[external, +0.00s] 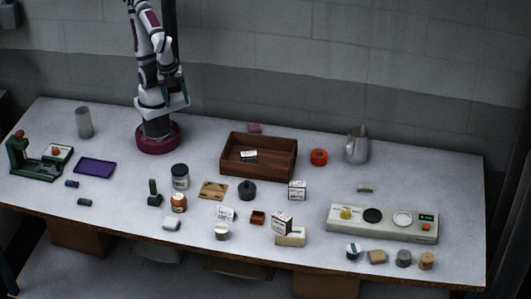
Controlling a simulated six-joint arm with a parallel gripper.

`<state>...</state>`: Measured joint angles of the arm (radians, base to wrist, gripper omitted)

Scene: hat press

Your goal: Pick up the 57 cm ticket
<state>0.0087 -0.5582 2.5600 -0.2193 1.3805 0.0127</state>
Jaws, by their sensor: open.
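No ticket can be read as 57 cm, because print is too small at this size. A small white card with dark marks (249,156) lies inside the brown wooden tray (288,165). Another white printed piece (227,214) stands at the table's front middle, behind a white-lidded pot. Which of these, if either, is the 57 cm ticket I cannot tell. My gripper (178,102) hangs close to my arm's base at the back left, above the table. It is open and apart from all these things.
A green press (36,160) and purple tray (95,167) stand at left. Jars (180,176), small printed boxes (297,190) and blocks crowd the middle front. A long control panel (382,223) and a metal jug (356,145) stand at right. The back right is clear.

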